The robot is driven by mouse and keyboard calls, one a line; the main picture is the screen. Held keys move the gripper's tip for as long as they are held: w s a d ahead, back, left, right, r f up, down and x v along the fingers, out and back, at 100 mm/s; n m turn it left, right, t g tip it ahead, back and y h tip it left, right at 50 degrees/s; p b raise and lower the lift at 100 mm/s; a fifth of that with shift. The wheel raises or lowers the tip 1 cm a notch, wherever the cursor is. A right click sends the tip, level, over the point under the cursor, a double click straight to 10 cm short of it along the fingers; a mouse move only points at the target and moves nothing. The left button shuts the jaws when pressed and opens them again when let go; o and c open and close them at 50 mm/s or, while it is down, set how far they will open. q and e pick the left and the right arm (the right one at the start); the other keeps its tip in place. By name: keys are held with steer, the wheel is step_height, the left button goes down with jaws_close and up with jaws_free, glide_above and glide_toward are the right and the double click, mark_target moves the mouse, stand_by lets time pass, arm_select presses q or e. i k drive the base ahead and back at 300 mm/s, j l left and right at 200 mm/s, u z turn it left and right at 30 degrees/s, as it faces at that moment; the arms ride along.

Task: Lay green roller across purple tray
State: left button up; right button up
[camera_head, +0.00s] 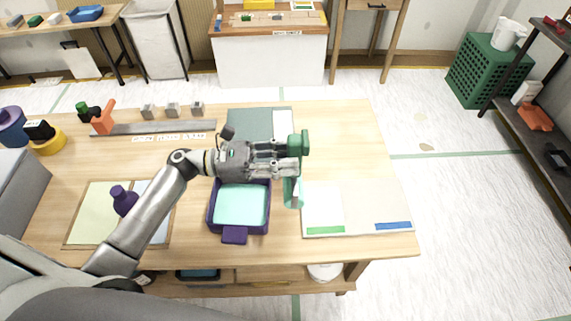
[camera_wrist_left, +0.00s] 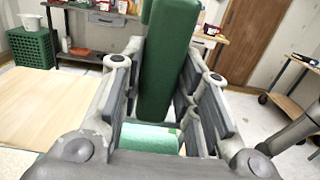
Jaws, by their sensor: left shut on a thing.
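The green roller (camera_head: 294,190) is in my left gripper (camera_head: 294,158), over the table just right of the purple tray. Its dark green handle (camera_wrist_left: 168,65) stands between the fingers in the left wrist view, and a light green part shows below it. In the head view the light green end hangs toward the table's front. The purple tray (camera_head: 212,222) sits on the table with a light teal inside and a tab at its front. The roller is beside the tray, not across it. My right gripper is not in view.
A white board (camera_head: 356,212) with green and blue strips lies right of the tray. A pale green panel (camera_head: 92,212) with a purple object (camera_head: 124,200) lies left. A grey rack (camera_head: 190,127) and an orange tool (camera_head: 104,120) are at the back left. The table's back right is clear.

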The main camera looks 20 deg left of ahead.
mark_target(263, 187)
steer(key=k+l+u, duration=0.15)
steer(key=l+u, duration=0.2)
steer(key=k+l+u, duration=0.15)
steer(key=l+u, duration=0.25)
